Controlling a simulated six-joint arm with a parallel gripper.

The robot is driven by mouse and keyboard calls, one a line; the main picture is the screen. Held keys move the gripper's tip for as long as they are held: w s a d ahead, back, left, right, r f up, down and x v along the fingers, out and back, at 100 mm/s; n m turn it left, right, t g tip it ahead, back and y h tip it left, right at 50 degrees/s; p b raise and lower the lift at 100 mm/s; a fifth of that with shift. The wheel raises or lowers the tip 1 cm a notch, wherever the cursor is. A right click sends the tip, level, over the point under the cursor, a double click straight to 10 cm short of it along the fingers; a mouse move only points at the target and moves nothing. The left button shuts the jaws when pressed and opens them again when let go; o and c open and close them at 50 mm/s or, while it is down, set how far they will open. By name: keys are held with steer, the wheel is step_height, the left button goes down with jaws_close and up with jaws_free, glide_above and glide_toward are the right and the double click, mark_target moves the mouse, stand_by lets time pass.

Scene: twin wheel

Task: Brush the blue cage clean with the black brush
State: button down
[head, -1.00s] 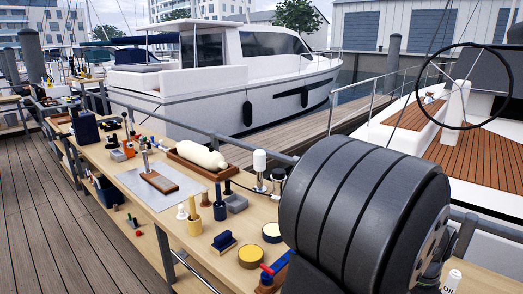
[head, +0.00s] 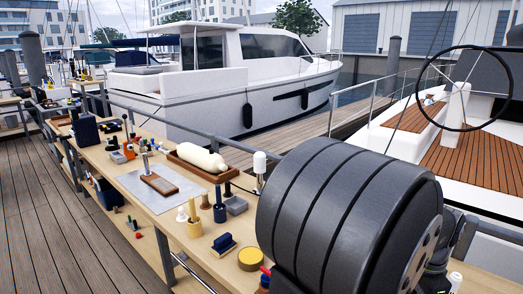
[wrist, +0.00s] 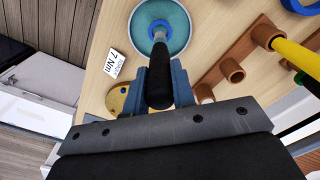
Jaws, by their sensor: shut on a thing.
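In the wrist view my gripper (wrist: 162,84) is shut, its two blue fingers on either side of a black handle (wrist: 159,72). I take this to be the black brush. A grey shaft runs from the handle toward a round teal dish (wrist: 176,47) with a blue ring (wrist: 159,15) inside, at the top edge. The blue ring may be the blue cage. The brush's tip overlaps the ring, and I cannot tell whether they touch. In the head view my gripper is hidden behind my own arm.
A white "7 Nm" card (wrist: 115,63) lies left of the dish. Brown cups (wrist: 232,70) and a yellow handle (wrist: 296,59) stand to the right. In the head view, the workbench (head: 178,222) carries a blue brush (head: 223,244), a yellow-topped tin (head: 250,259) and a cream roll (head: 202,158).

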steer(key=shift+r, duration=0.55)
steer(key=shift+r, duration=2)
